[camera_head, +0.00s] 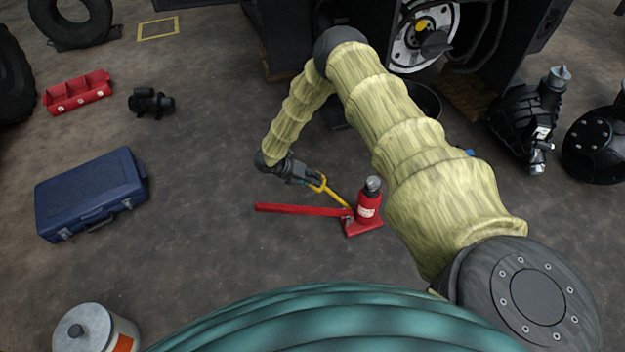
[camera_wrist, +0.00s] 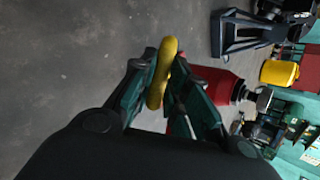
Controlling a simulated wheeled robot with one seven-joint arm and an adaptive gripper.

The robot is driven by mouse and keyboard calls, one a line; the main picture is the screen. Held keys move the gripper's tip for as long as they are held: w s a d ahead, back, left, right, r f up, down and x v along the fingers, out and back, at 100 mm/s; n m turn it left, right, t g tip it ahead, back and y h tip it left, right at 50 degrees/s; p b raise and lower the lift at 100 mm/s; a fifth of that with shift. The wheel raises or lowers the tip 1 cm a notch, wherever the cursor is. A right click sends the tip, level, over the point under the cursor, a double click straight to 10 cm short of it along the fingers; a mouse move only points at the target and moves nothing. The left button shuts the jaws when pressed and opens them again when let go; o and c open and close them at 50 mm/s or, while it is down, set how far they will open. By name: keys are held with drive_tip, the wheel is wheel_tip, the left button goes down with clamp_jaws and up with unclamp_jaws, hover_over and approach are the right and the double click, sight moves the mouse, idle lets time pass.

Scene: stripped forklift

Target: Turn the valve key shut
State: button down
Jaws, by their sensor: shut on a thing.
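The yellow valve key (camera_head: 336,197) slants down from my gripper (camera_head: 314,182) to the base of a red bottle jack (camera_head: 367,206). Its far end meets the jack low on the left side; I cannot make out the valve itself. My gripper is shut on the key's looped handle. In the wrist view the yellow handle (camera_wrist: 161,72) sits between my two fingers (camera_wrist: 165,62), with the red jack body (camera_wrist: 212,84) just to the right behind them. The jack stands upright on the floor, and its long red lever (camera_head: 300,210) sticks out to the left below my gripper.
A blue case (camera_head: 91,194) lies at left, with a red tray (camera_head: 77,93) and a black motor (camera_head: 151,102) behind it. A metal canister (camera_head: 95,330) stands at front left. Forklift parts (camera_head: 425,35) fill the back. Floor between case and jack is clear.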

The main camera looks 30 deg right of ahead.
drive_tip(key=c, duration=1.5)
unclamp_jaws()
drive_tip(key=shift+w+a+f, duration=0.1)
drive_tip(key=shift+a+f, duration=0.05)
drive_tip(key=shift+a, duration=0.1)
drive_tip(key=shift+o, duration=0.2)
drive_tip(key=shift+d, duration=0.1)
drive_tip(key=v, duration=1.2)
wheel_tip(320, 180, up, 15)
drive_tip(key=p, duration=1.1)
drive_tip(key=shift+d, duration=0.1)
